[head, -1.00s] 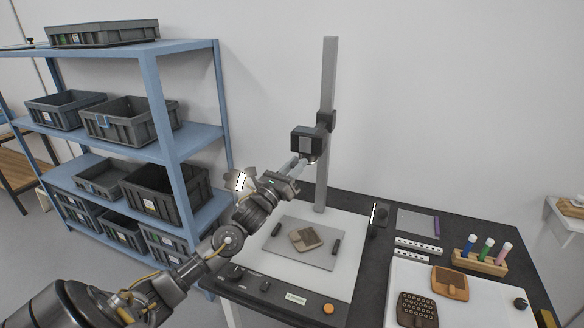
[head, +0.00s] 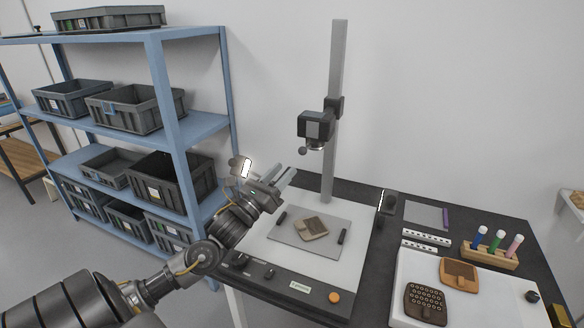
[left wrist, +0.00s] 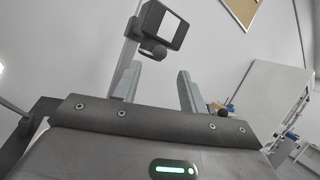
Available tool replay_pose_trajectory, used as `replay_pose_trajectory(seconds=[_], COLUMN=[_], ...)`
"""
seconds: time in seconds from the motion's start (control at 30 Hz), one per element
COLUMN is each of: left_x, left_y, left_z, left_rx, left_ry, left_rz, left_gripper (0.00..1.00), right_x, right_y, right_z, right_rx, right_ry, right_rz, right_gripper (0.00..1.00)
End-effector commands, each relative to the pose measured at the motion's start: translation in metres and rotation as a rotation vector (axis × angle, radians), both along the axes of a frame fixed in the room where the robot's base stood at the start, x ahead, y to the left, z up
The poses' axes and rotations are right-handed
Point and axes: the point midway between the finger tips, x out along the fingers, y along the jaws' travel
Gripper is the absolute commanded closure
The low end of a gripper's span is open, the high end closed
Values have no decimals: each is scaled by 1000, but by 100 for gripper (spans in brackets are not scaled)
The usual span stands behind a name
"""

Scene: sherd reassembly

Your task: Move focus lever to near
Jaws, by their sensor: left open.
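The camera (head: 315,125) is a dark box on a tall grey column, with its lens pointing down. A small round knob (head: 303,150) shows at its lower left and may be the end of the focus lever. The camera also shows in the left wrist view (left wrist: 172,22), with a dark round part (left wrist: 153,48) under it. My left gripper (head: 287,177) is open and empty, below and left of the camera, apart from it. Its two fingers (left wrist: 160,88) stand apart in the left wrist view. I cannot read any near or far marking. My right gripper is out of view.
The copy stand's white base (head: 345,275) holds a grey plate with a brown sherd (head: 314,228). A blue shelf with grey bins (head: 165,180) stands at left. The air around the camera is clear.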

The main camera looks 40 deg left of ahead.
Motion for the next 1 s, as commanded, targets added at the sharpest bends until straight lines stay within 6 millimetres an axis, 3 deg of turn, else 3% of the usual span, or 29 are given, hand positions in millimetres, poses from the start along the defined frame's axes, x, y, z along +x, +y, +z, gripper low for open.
replay_pose_trajectory(seconds=[0.17, 0.43, 0.57, 0.63, 0.77, 0.83, 1.0], left_x=[-13, -15, -15, -17, -27, -41, -101], left_y=[1, 2, 0, -3, -17, -31, -75], left_z=[-5, -5, -10, -23, -75, -117, -216], left_rx=[1, 1, -24, -98, -422, -690, -1421], left_ry=[-1, -1, 14, 61, 245, 384, 668], left_rz=[1, 1, -3, -14, -37, -25, 149], left_gripper=[58, 58, 72, 81, 98, 100, 100], right_x=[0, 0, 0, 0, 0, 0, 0], right_y=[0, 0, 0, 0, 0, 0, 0], right_z=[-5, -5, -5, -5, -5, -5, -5], right_rx=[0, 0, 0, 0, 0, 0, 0], right_ry=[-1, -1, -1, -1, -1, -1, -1], right_rz=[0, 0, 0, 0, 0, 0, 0], right_gripper=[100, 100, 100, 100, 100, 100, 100])
